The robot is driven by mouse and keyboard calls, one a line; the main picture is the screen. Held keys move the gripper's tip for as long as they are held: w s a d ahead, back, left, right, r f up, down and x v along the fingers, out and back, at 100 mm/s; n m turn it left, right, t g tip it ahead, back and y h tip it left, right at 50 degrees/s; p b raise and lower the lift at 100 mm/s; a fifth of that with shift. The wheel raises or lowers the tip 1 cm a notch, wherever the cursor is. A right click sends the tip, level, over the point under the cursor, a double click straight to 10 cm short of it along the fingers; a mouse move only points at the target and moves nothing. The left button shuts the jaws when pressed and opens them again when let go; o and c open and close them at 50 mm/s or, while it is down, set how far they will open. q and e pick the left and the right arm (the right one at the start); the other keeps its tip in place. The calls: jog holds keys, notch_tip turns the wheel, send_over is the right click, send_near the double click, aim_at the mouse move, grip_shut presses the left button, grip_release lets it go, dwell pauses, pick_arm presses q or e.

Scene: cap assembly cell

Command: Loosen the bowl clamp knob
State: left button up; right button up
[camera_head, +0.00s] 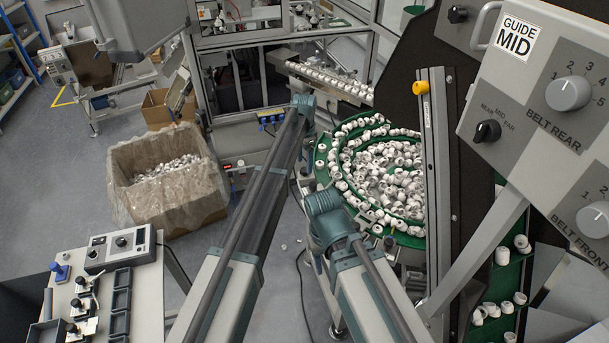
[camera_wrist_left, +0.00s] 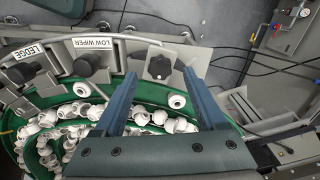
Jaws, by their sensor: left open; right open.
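In the left wrist view, a black lobed knob (camera_wrist_left: 158,67) sits on a grey plate at the outer rim of the green bowl (camera_wrist_left: 140,82). No label for it is readable, so I cannot confirm it is the bowl clamp knob. My left gripper (camera_wrist_left: 160,74) is open, its blue-grey fingers on either side of the knob in the picture. I see no contact, and the height gap is unclear. In the head view, my left arm reaches the left side of the bowl (camera_head: 322,165), but its fingers are hidden. My right arm ends lower there, and its gripper is not visible.
Black knobs marked LEDGE (camera_wrist_left: 25,72) and LOW WIPER (camera_wrist_left: 90,66) stand left of the lobed knob. White caps (camera_head: 385,165) fill the bowl. A control panel (camera_head: 550,110) hangs at right. A lined carton (camera_head: 165,180) stands on the floor at left.

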aim_at(305, 171)
pick_arm(q)
jog(key=shift+f+b, duration=0.9)
jog(key=shift+f, duration=0.55)
pick_arm(e)
notch_tip(305, 171, down, 3)
jog(key=shift+r, duration=0.15)
pick_arm(q)
jog(key=shift+r, duration=0.1)
grip_shut()
